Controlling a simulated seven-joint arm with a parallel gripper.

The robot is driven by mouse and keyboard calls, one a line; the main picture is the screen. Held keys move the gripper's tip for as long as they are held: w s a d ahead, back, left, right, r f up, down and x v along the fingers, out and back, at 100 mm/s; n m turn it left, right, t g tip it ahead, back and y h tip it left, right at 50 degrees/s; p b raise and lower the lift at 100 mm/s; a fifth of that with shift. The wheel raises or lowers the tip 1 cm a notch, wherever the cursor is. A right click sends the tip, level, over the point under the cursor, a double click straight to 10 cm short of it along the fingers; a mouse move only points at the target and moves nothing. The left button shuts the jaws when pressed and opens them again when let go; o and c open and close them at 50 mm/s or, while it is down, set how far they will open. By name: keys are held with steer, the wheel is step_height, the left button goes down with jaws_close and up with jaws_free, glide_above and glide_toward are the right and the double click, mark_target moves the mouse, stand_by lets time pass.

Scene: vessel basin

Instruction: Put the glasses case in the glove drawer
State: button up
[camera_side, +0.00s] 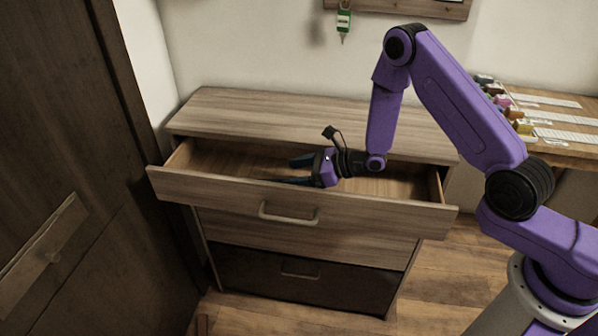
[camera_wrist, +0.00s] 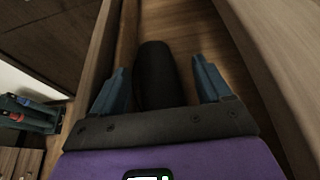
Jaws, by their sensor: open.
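The top drawer (camera_side: 235,200) of the wooden dresser is pulled open; no label shows which drawer is the glove drawer. My gripper (camera_side: 278,171) is inside or just over this drawer, its fingers pointing left. In the wrist view a dark, rounded, elongated object (camera_wrist: 158,78), apparently the glasses case, lies between the fingers of my gripper (camera_wrist: 160,64). The fingers are apart, with a visible gap on the right side. The drawer's wooden floor (camera_wrist: 205,35) shows beside the case. In the side view I cannot make out the case.
The dresser top (camera_side: 270,108) is bare. A dark wooden door or cabinet (camera_side: 70,150) stands close on the left. A lower dark drawer (camera_side: 300,275) is shut. A side table (camera_side: 565,105) with small coloured items is at the right. A green tag (camera_side: 343,20) hangs on the wall.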

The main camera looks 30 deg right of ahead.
steer(key=shift+r, duration=0.1)
steer(key=shift+r, duration=0.25)
steer(key=v, duration=1.2)
steer(key=s+a+r+n+g+y, duration=0.1)
steer(key=s+a+r+n+g, duration=0.35)
steer(key=s+n+g, duration=0.35)
steer(key=s+a+r+n+g+y, duration=0.1)
steer(key=s+a+r+n+g, duration=0.2)
steer(key=s+a+n+g, duration=0.5)
steer(key=s+d+r+n+t+h, duration=0.1)
steer(key=s+d+n+t+h, duration=0.2)
steer(key=n, duration=0.8)
steer(key=s+d+r+n+t+h, duration=0.2)
steer(key=s+d+n+t+h, duration=0.1)
steer(key=s+d+n+h, duration=0.5)
steer(key=s+d+n, duration=0.3)
steer(key=d+n, duration=0.1)
steer(key=shift+s+d+r+n+t, duration=0.15)
steer(key=shift+d+r+n+t, duration=0.15)
steer(key=shift+d+t, duration=0.1)
